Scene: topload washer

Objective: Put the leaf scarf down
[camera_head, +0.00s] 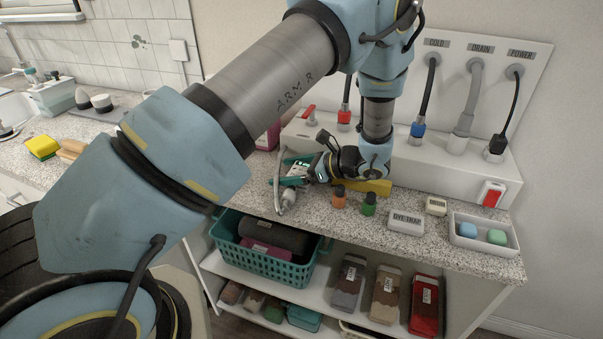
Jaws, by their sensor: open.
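My gripper (287,170) is over the speckled counter (240,186), left of the small orange and green bottles. It points to the left, its green fingers are apart, and I see nothing between them. My arm covers part of the counter behind it. I cannot pick out a scarf with a leaf pattern for sure. A teal basket (262,262) below the counter holds a dark grey cloth (272,236) and a magenta cloth (262,249). Several rolled cloths (252,300) lie on the lower shelf, too small to make out a pattern.
An orange bottle (339,198), a green bottle (369,205), a dye trap box (406,222) and a white tray (484,250) with two soaps stand on the counter. Cartons (386,294) fill the right of the shelf. Hoses (469,100) hang behind. Counter left of my gripper looks clear.

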